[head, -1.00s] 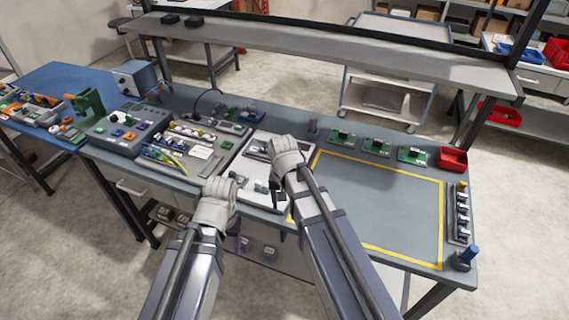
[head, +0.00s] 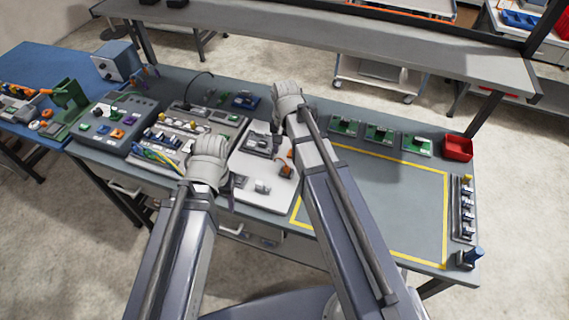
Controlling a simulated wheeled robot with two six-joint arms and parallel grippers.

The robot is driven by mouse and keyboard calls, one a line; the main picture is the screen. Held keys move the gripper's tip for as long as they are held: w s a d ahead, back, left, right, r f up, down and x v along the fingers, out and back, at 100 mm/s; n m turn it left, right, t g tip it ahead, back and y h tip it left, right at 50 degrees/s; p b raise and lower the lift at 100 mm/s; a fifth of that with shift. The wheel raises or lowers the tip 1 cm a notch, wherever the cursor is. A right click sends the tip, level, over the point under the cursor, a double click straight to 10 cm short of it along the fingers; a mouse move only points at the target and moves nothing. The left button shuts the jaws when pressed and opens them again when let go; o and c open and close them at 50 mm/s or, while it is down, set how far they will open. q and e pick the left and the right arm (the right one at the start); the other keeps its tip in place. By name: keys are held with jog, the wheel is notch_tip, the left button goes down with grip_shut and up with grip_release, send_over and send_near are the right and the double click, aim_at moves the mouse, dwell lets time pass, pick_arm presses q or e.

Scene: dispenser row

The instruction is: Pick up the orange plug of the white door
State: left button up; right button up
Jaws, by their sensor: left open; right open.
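The white door looks to be the pale flat panel (head: 246,188) on the workbench, between my two arms. A small orange and dark piece (head: 286,168) lies at its right side, beside my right forearm; it looks like the orange plug, but is partly covered. Grey fittings (head: 262,187) also sit on the panel. My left gripper (head: 209,150) is over the panel's left edge, near the board with cables. My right gripper (head: 286,92) is beyond the panel's far end, past the orange piece. Both are open and hold nothing I can see; their fingertips are mostly hidden.
A grey board with yellow and blue cables (head: 170,150) and a dark box with coloured buttons (head: 110,122) stand left. Green circuit boards (head: 379,134) and a red bin (head: 458,146) line the back right. The yellow-outlined area (head: 385,195) is clear. A shelf (head: 330,42) spans behind.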

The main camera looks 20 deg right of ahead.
aim_at(286, 167)
jog(key=shift+s+f+b, duration=0.25)
jog(key=shift+f+b, duration=0.15)
jog(key=shift+b, duration=0.1)
jog(key=shift+w+f+b, duration=0.2)
jog(key=shift+f+b, duration=0.7)
jog(key=shift+f, duration=0.1)
jog(key=shift+r, duration=0.1)
jog(key=shift+s, duration=0.1)
jog(key=f+b, duration=0.5)
jog(key=shift+d+f, duration=0.15)
jog(key=shift+d, duration=0.1)
grip_shut()
